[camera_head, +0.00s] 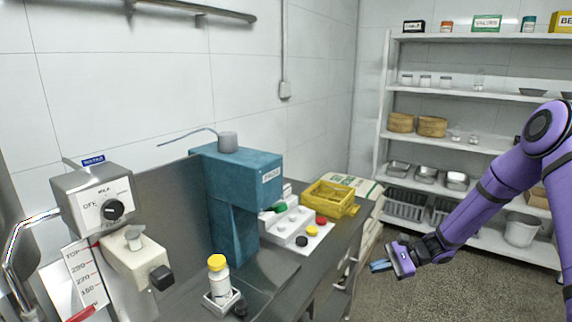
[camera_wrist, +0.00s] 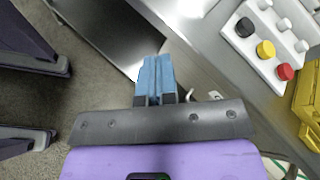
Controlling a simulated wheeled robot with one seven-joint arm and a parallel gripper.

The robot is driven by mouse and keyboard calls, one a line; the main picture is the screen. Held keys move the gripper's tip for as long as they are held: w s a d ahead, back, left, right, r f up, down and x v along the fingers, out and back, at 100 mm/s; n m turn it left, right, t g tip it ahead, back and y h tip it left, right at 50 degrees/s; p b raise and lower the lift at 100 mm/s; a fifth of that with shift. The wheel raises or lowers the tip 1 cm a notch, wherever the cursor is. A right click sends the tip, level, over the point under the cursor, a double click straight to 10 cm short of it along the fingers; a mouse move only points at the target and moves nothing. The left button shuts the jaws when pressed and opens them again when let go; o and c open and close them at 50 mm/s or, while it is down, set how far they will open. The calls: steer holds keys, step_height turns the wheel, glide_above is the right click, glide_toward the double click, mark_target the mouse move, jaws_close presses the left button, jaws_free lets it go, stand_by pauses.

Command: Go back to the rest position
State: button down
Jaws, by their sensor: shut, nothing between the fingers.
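My gripper (camera_head: 380,266) hangs at the end of my purple arm, in front of the counter's right side and above the floor in the head view. Its blue fingers are together and hold nothing. In the wrist view the closed fingers (camera_wrist: 155,75) point up toward the counter edge. They look apart from everything around them.
A stocked shelf unit (camera_head: 470,145) stands behind my arm. The floor (camera_head: 430,292) below is clear.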

steer(key=s+r+n+h, duration=0.4)
steer(key=s+r, duration=0.3)
steer(key=r, duration=0.5)
steer(key=s+r+n+h, duration=0.4)
steer(key=s+r, duration=0.3)
steer(key=r, duration=0.6)
steer(key=s+d+r+n+t+h, duration=0.2)
steer(key=s+r, duration=0.3)
steer(key=s, duration=0.5)
steer(key=s+d+r+n+t+h, duration=0.2)
steer(key=s+r, duration=0.4)
steer(key=s, duration=0.4)
steer(key=shift+s+n+t+h, duration=0.3)
steer(key=shift+t+h, duration=0.1)
steer(key=shift+h, duration=0.4)
